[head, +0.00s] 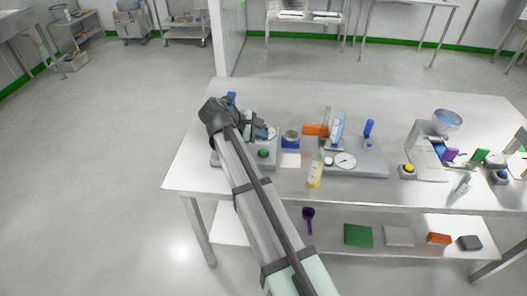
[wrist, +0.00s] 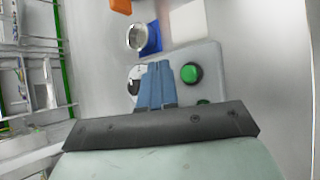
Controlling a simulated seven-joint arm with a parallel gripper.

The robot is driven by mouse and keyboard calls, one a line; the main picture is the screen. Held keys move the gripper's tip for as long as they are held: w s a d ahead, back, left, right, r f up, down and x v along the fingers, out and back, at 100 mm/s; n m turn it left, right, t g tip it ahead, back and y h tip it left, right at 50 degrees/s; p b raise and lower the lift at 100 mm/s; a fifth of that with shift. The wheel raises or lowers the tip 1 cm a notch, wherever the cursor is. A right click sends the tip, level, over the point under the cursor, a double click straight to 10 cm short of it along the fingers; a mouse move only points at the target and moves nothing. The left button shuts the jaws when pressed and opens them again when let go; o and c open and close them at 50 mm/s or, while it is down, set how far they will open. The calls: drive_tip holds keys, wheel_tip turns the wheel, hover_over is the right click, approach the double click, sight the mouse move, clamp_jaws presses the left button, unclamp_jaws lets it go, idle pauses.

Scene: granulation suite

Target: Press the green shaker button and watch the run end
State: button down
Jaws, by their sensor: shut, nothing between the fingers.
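The green shaker button (wrist: 191,73) is a round, domed cap on the light grey shaker base (wrist: 208,60) in the wrist view. In the head view the green button (head: 263,153) shows on the base at the left part of the table, just right of my arm. My gripper (wrist: 160,66) has its blue fingers together and empty, beside the button on its left in the wrist view. The fingers show apart from the button there; their height over the base is hard to tell. A round dial (head: 271,133) on the base is partly hidden by my fingers in the wrist view.
A metal cup on a blue block (head: 291,143), an orange block (head: 315,129) and a yellow-liquid bottle (head: 315,172) stand to the right. A second device with a dial (head: 345,161) is beyond them. The table's front edge (head: 300,192) is near.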

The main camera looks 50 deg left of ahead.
sight(261, 153)
drive_tip(key=shift+f, duration=1.9)
drive_tip(key=shift+f, duration=0.15)
idle(0.6)
drive_tip(key=shift+f, duration=0.3)
drive_tip(key=shift+f, duration=0.5)
idle(0.9)
drive_tip(key=shift+r, duration=0.95)
drive_tip(key=shift+r, duration=0.1)
drive_tip(key=shift+r, duration=2.4)
